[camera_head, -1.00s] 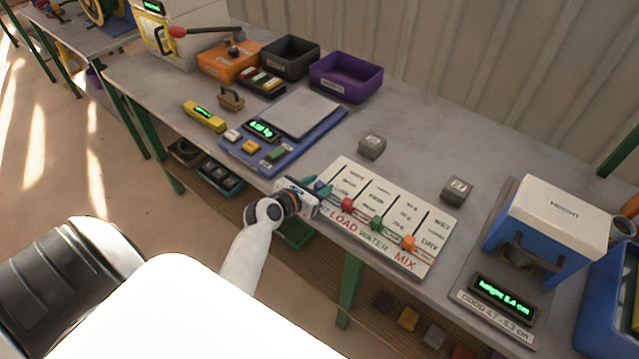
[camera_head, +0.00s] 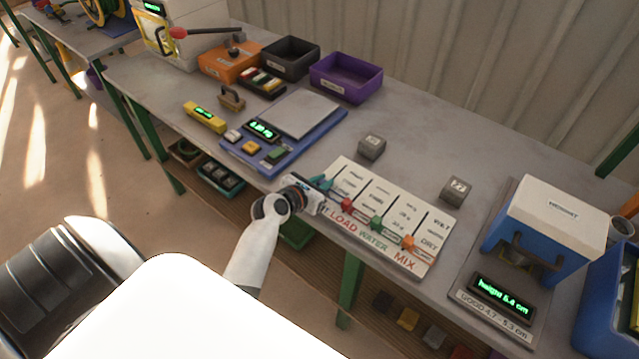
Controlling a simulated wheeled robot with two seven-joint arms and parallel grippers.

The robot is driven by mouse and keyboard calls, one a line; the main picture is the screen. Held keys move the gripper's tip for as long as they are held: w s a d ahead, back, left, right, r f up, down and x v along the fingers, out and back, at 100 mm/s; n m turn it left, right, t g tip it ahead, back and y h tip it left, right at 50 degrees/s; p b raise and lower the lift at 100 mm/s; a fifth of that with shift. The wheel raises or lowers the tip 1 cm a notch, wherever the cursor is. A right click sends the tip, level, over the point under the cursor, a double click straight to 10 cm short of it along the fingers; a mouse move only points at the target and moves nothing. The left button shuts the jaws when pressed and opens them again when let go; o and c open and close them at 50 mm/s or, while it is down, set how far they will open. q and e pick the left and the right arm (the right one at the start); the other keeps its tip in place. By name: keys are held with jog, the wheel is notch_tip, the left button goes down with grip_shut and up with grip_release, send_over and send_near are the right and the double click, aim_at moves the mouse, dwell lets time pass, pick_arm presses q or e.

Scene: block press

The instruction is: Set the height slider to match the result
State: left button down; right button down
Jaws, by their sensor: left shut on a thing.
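The white slider board (camera_head: 345,172) lies near the table's front edge, with several slots and coloured knobs; LOAD, WATER and MIX can be read along its front. My left gripper (camera_head: 318,187) is at the leftmost slider, shut on its teal knob (camera_head: 326,183); it hides that slider's label and part of its slot. The red knob (camera_head: 347,204), green knob (camera_head: 376,222) and orange knob (camera_head: 407,241) sit low in their slots. The green display (camera_head: 502,294) on the right reads height 5.4 cm, above a plate (camera_head: 495,318) reading GOOD 4.7 - 5.3 cm. My right gripper is not seen.
A white-topped blue height gauge (camera_head: 548,225) stands right of the board. Two grey blocks (camera_head: 371,146) (camera_head: 454,189) lie behind the board. A blue scale (camera_head: 290,150) stands to its left. Black (camera_head: 290,62) and purple (camera_head: 346,75) bins stand at the back.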

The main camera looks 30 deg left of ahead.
aim_at(344, 168)
pick_arm(q)
jog(key=w, duration=0.6)
jog(key=w+p, duration=0.1)
jog(key=w, duration=0.2)
jog(key=shift+w+d, duration=0.4)
jog(key=shift+r, duration=0.1)
jog(key=c, duration=1.7)
grip_release()
jog(key=o, duration=0.4)
jog(key=shift+w, duration=0.15)
jog(key=v, duration=1.2)
